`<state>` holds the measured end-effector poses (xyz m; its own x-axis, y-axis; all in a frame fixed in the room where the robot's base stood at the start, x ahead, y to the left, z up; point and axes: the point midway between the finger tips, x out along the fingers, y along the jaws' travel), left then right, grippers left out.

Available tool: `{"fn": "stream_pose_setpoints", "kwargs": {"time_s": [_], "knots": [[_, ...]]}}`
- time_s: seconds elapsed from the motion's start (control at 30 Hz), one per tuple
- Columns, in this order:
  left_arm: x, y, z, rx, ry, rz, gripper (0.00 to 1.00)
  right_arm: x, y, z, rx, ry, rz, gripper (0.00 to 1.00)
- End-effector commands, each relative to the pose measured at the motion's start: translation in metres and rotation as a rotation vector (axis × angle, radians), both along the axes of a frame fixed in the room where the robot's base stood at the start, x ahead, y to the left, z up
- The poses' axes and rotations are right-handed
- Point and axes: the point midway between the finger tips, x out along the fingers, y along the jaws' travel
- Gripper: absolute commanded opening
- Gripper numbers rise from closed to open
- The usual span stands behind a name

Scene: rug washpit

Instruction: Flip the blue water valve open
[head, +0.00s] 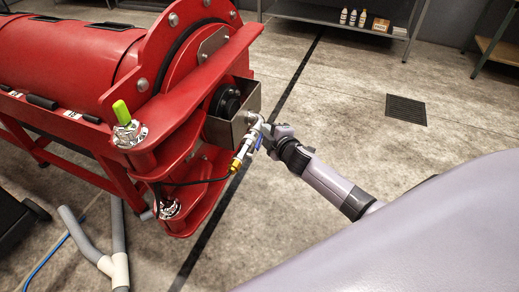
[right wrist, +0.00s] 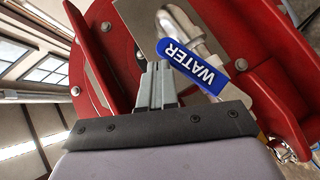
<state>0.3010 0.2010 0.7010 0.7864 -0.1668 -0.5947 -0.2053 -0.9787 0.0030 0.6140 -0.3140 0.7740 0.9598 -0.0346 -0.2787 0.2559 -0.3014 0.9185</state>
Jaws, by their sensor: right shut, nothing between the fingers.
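The blue water valve lever (right wrist: 195,68), marked WATER, shows in the right wrist view, running from upper left to lower right in front of a silver pipe fitting (right wrist: 188,28). In the head view the lever (head: 260,141) is a small blue sliver at the silver and brass valve (head: 241,155) on the end of the red machine. My right gripper (right wrist: 157,72) is shut and empty. Its fingertips are close beside the lever's upper left part; I cannot tell whether they touch. In the head view the right gripper (head: 266,133) is at the valve and partly hides the lever. My left gripper is out of view.
The red machine (head: 60,55) fills the left, with a red flange and a metal bracket (head: 222,130) by the valve. Grey pipes (head: 118,240) lie on the floor. A floor drain (head: 406,110) and open floor are to the right.

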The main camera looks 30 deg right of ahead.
Motion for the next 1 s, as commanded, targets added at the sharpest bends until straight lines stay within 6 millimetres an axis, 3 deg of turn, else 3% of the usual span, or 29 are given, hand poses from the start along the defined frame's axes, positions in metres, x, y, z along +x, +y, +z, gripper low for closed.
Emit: {"fn": "stream_pose_setpoints", "kwargs": {"time_s": [0.4,1.0], "knots": [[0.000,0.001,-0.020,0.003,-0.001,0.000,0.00,0.006,-0.007,-0.020,-0.001,-0.001,0.000,0.00],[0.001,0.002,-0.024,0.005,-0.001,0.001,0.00,0.007,-0.008,-0.025,0.000,0.000,-0.001,0.00]]}}
